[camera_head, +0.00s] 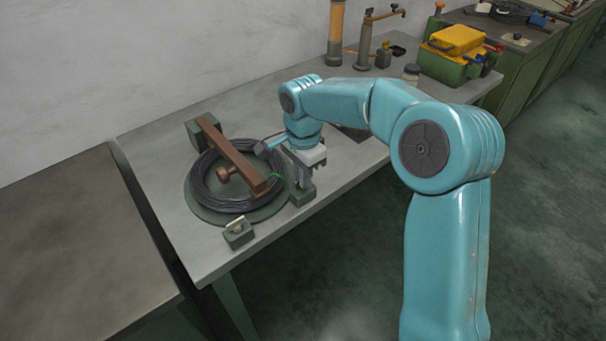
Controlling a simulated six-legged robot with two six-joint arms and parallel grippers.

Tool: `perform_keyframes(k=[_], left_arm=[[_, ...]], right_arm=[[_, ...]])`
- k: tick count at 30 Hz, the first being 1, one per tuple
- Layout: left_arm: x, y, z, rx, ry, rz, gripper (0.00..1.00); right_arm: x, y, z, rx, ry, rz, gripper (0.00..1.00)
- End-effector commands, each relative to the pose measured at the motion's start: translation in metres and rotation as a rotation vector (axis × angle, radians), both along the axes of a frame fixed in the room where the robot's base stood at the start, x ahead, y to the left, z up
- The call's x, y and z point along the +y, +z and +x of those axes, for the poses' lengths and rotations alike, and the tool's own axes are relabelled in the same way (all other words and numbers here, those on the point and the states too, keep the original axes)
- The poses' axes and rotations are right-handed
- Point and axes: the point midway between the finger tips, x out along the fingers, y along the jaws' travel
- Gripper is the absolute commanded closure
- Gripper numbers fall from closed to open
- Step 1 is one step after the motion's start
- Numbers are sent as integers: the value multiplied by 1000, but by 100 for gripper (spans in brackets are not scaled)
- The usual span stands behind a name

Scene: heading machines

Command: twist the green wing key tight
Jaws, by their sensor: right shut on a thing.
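My right gripper (283,163) reaches down at the right end of a brown bar (230,152), beside a dark post. It is shut on the green wing key (277,176), of which only a small bright green edge shows. The fingers and the post hide the rest of the key, so I cannot tell its angle. The bar lies across a coil of black cable (204,186) on a round green base (207,213). A brown knob (225,174) sticks out from the bar's side. My left gripper is not in view.
A small green block with a pale top (238,233) stands near the bench's front edge. A yellow and green box (453,55), a jar (411,73) and upright posts stand at the back right. A gap separates this grey bench from the brown table (70,240) at left.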

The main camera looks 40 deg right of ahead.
Motion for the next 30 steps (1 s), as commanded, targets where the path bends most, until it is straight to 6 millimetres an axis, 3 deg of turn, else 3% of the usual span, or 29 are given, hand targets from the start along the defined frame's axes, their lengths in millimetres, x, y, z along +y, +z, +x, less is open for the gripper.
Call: perform_keyframes(k=[7,10,20,25,30], left_arm=[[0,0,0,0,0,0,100],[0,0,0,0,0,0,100],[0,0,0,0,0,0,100],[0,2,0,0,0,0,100],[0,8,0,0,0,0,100]], right_arm=[[-2,3,1,-8,-5,-3,100],[-2,2,1,-7,-4,-3,68],[-1,3,1,-3,-2,-1,68],[-1,27,1,-7,-2,-2,68],[0,73,1,-9,-1,0,68]])
